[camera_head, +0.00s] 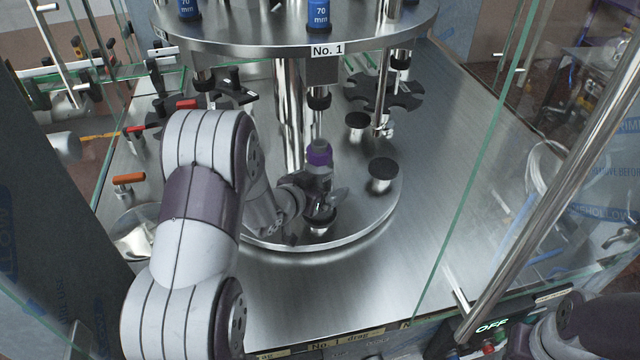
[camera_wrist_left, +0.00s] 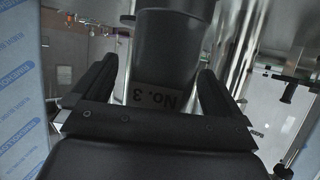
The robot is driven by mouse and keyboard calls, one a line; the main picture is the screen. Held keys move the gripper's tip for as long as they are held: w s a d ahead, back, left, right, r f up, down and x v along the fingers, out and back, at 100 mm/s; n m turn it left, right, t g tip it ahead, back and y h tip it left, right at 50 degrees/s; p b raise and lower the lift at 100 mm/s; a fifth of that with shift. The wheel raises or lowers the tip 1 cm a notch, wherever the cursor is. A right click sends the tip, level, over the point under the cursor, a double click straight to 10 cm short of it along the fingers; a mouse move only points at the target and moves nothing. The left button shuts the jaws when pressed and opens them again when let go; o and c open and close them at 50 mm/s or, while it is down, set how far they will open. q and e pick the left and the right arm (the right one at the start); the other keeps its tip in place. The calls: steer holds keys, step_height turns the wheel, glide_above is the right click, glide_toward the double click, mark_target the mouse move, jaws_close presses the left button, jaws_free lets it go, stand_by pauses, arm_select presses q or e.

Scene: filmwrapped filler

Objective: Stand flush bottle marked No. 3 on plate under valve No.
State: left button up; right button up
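The flush bottle (camera_head: 319,155), greyish with a purple collar, stands upright on the round turntable, below a dark valve (camera_head: 319,100) at the ring sign "No. 1" (camera_head: 328,50). My left gripper (camera_head: 322,200) is around its lower part and hides much of its base. In the left wrist view a dark body with an upside-down "No. 3" label (camera_wrist_left: 160,98) is between the fingers of the left gripper (camera_wrist_left: 158,75); a gap shows on the left side. A black plate (camera_head: 320,218) shows partly beneath the gripper. My right gripper is not in view.
Other black plates (camera_head: 382,168) and (camera_head: 358,120) stand on the turntable to the right. A steel ring (camera_head: 400,25) with blue-labelled parts hangs above. Glass panels with green edges (camera_head: 480,175) enclose the right side. Bare steel deck (camera_head: 450,130) lies to the right.

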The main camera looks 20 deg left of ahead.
arm_select(q)
steer(key=b+v, duration=0.1)
steer(key=v, duration=1.1)
steer(key=shift+s, duration=0.3)
